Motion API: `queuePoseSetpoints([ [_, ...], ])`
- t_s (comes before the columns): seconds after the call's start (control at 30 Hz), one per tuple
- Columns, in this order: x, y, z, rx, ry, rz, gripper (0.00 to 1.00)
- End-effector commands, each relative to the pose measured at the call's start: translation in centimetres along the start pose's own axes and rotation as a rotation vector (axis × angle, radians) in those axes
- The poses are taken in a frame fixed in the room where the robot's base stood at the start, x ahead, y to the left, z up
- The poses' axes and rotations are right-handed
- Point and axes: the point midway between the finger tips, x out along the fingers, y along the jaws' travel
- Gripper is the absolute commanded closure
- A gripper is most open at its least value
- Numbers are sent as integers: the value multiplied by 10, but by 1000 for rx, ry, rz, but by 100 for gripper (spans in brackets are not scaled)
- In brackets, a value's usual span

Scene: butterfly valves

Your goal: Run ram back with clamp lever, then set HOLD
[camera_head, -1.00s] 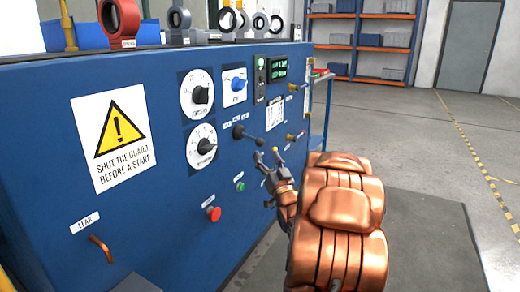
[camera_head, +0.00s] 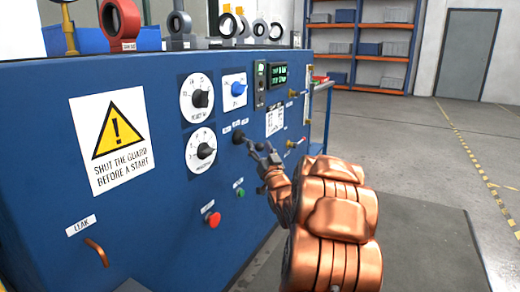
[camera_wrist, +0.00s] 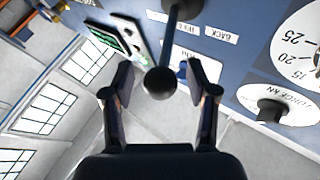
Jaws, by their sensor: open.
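The clamp lever (camera_head: 238,137) sticks out of the blue panel in the head view, its outer end hard to tell from my fingers. In the wrist view its black ball knob (camera_wrist: 160,82) sits between my two fingertips, with a gap visible on both sides. My gripper (camera_wrist: 163,80) is open around the knob; it also shows in the head view (camera_head: 262,153). A label reading BACK (camera_wrist: 221,33) is beside the lever's base, with other small labels close by. Their words are hard to read.
Two white dials with black knobs (camera_head: 201,98) and a blue selector (camera_head: 237,88) are left of and above the lever. A green display (camera_head: 278,75) is above right. A red button (camera_head: 213,219) and green button (camera_head: 239,191) lie below. Open floor lies right.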

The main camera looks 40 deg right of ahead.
Motion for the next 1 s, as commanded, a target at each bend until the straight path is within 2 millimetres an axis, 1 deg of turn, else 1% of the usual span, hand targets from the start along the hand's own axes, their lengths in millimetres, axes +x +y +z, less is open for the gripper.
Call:
queuePoseSetpoints([
  [0.07,0,0,0,0,0,0,43],
  [0.6,0,0,0,0,-1,0,99],
  [1.0,0,0,0,0,-2,-2,100],
])
